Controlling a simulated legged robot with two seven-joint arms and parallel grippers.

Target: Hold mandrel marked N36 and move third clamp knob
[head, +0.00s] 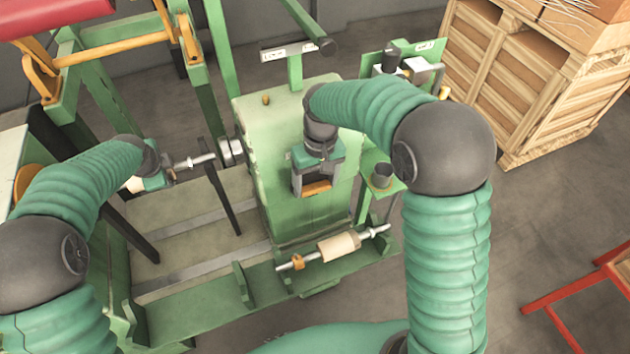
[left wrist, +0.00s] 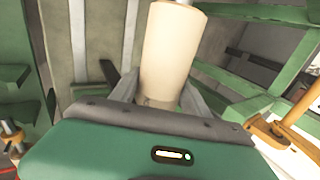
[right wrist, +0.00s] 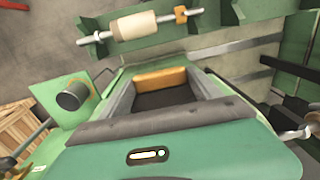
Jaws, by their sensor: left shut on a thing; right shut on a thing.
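A cream cylindrical mandrel (left wrist: 172,50) stands between the fingers of my left gripper (left wrist: 160,98), which is shut on it. In the head view, my left gripper (head: 160,178) is at the left, beside a metal shaft (head: 195,162), and mostly hides the mandrel. No N36 marking is readable. My right gripper (head: 317,180) is in front of the green machine housing (head: 275,130). It is shut on an orange piece (head: 317,188), apparently a clamp knob, which spans the fingertips in the right wrist view (right wrist: 160,78). Which clamp it belongs to cannot be told.
Another cream mandrel (head: 338,246) rests on a rod on the front green rail, near an orange clamp (head: 297,262). A dark cup (head: 382,176) stands on a green shelf at right. Wooden crates (head: 520,80) and a red frame (head: 575,290) stand farther right.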

